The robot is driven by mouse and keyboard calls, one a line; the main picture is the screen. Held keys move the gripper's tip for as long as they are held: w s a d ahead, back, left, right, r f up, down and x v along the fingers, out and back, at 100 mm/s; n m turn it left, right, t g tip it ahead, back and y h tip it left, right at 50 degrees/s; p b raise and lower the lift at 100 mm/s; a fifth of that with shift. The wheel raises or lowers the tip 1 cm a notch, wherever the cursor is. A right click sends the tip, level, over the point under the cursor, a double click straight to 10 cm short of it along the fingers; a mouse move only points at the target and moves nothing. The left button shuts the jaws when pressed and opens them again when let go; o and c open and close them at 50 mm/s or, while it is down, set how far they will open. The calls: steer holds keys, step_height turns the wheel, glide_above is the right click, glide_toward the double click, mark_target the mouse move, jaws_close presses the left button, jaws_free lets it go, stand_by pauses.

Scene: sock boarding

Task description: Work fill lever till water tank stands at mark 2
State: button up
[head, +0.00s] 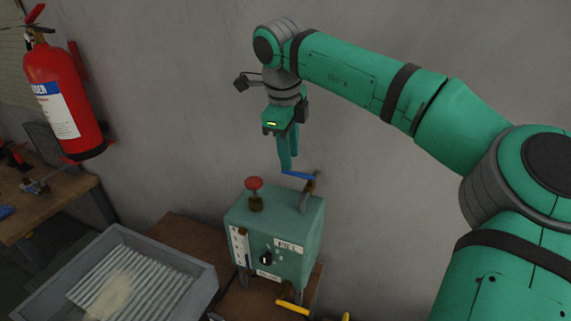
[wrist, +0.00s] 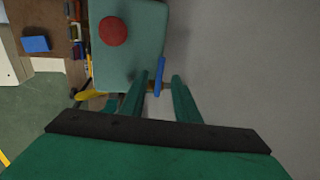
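The water tank is a teal box (head: 290,235) on a low brown stand, with a white gauge strip (head: 240,246) at the left of its front. The marks and water level are too small to read. The fill lever is a blue bar (head: 299,175) on a pipe at the tank's top right; it also shows in the wrist view (wrist: 158,76). My gripper (head: 286,168) points down above the lever's left end. In the wrist view my gripper (wrist: 161,78) has its fingers apart, with the lever seen between them. I cannot tell whether either finger touches it.
A red knob (head: 254,184) stands on the tank's top left, and a dark dial (head: 266,258) sits on its front. A yellow handle (head: 293,307) juts out below. A grey ribbed tray (head: 203,280) is at lower left. A fire extinguisher (head: 62,95) hangs at left; the wall is close behind.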

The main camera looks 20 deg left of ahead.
steer(key=f, duration=0.4)
steer(key=shift+w+a, duration=0.15)
steer(key=shift+w, duration=0.2)
